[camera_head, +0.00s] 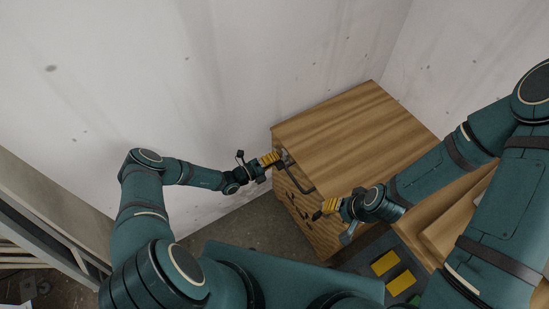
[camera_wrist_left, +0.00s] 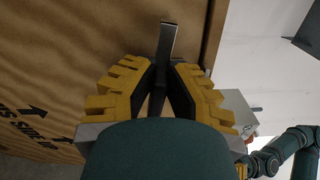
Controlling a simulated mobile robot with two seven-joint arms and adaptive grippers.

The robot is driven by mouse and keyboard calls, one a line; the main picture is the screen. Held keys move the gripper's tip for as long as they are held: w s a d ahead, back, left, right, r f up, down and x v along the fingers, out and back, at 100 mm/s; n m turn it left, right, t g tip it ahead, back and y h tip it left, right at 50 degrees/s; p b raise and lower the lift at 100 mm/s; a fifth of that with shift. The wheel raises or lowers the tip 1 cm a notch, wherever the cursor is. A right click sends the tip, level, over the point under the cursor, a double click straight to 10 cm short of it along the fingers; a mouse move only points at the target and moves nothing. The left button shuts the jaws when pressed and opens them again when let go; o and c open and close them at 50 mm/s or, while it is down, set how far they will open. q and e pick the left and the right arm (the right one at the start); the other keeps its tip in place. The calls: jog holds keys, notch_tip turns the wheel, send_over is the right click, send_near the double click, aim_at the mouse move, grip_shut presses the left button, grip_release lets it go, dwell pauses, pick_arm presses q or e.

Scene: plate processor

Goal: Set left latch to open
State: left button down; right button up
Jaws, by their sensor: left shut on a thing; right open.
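A wooden crate (camera_head: 345,125) stands against the wall, with dark metal fittings on its front. My left gripper (camera_head: 280,157) is at the crate's upper front edge, near the left corner. In the left wrist view, its yellow-padded fingers (camera_wrist_left: 162,75) are shut on a flat dark metal bar, the left latch (camera_wrist_left: 168,40). The bar sticks out beyond the fingertips; its lower part is hidden between them. My right gripper (camera_head: 322,212) is open in front of the crate, to the right of the left gripper, and appears empty.
A dark bent bar (camera_head: 300,180) runs along the crate's front between the grippers. Printed arrows mark the crate's face (camera_wrist_left: 40,85) in the wrist view. Wooden boxes lie at the right. The floor (camera_head: 240,228) left of the crate is clear.

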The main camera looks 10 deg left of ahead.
pick_arm(q)
jog(key=shift+d, duration=0.1)
dwell(0.3)
jog(key=c, duration=1)
grip_release()
jog(key=v, duration=1.2)
